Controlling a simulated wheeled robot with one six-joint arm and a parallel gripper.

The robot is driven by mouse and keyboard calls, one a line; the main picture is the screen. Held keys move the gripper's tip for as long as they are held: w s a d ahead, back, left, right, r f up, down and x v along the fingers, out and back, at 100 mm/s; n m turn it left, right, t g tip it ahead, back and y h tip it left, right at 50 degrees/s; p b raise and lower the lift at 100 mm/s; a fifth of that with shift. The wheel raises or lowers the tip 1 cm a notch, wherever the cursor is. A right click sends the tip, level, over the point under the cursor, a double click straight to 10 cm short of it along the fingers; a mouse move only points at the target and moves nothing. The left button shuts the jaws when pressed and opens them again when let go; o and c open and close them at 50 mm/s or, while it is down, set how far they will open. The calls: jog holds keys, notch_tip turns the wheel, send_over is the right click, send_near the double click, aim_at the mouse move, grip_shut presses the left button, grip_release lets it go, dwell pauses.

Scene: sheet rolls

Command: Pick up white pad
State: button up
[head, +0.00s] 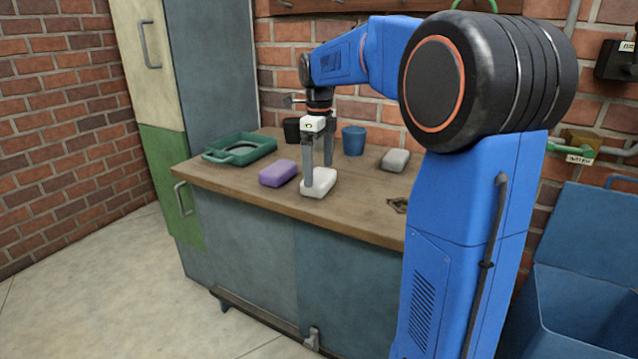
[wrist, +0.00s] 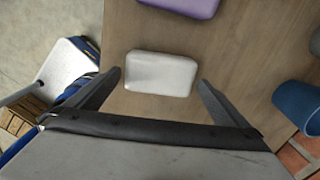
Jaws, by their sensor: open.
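The white pad (head: 319,182) is a rounded block lying flat on the wooden counter. It also shows in the wrist view (wrist: 161,73), upper middle, lying ahead of and between the lines of the two fingers. My gripper (head: 318,172) points down at the pad, with its fingers apart and nothing held. In the head view one finger overlaps the pad's left end and the other appears behind it. In the wrist view my gripper (wrist: 160,80) has a finger on each side of the pad with gaps visible. I cannot tell the exact height of the fingertips.
A purple pad (head: 278,173) lies just left of the white pad. A grey pad (head: 396,160) lies to the right. A green tray (head: 240,148), a blue cup (head: 353,140) and a dark cup (head: 291,130) stand behind. The counter (head: 345,216) is clear in front.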

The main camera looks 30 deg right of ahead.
aim_at(319, 175)
jog(key=shift+f, duration=1.85)
jog(key=shift+c, duration=0.6)
jog(key=c, duration=0.6)
jog(key=shift+r, duration=0.1)
notch_tip(319, 175, up, 10)
jog(key=shift+f, duration=0.1)
